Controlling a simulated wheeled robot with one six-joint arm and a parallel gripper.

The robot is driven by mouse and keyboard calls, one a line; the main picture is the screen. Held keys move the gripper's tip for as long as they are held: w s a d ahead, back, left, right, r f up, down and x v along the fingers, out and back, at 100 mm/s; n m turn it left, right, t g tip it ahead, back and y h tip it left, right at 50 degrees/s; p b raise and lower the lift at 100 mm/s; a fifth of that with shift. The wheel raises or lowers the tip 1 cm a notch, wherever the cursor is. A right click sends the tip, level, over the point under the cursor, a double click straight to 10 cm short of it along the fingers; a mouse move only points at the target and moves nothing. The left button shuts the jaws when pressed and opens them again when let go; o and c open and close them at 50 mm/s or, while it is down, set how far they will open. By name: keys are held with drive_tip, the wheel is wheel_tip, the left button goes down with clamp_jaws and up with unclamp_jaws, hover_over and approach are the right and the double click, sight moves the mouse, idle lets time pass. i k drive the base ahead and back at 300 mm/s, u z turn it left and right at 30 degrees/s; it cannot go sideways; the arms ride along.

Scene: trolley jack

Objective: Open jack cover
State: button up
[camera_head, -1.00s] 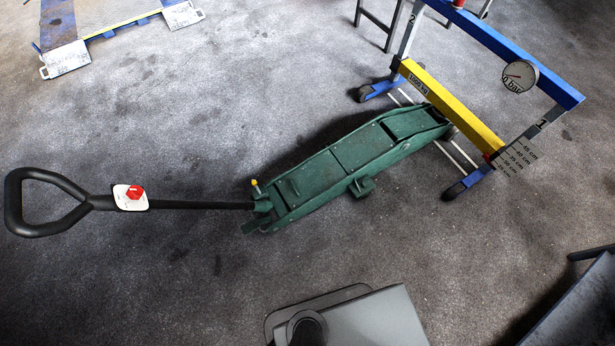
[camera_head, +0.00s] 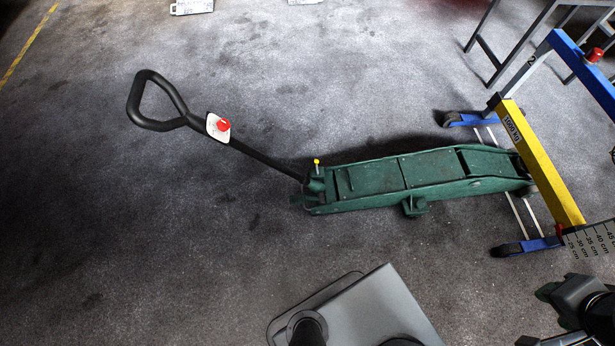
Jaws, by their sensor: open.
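The green trolley jack (camera_head: 430,168) lies on the floor right of centre, with its long body running left to right. Flat green panels cover its top, split by dark seams. They appear closed, and I cannot tell which one is the cover. A small raised bar (camera_head: 343,180) stands on the left panel. A yellow-topped pin (camera_head: 316,163) sticks up at the jack's left end. The black handle (camera_head: 260,155) slopes up left to a loop grip and carries a white plate with a red knob (camera_head: 223,125).
A wheeled frame with a yellow beam (camera_head: 537,155) and blue feet stands around the jack's right end. A grey metal stand (camera_head: 477,45) is behind it. Dark machinery, perhaps part of my arm, shows at the lower right.

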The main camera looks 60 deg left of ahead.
sight(384, 176)
drive_tip(key=u, duration=2)
drive_tip(key=i, duration=1)
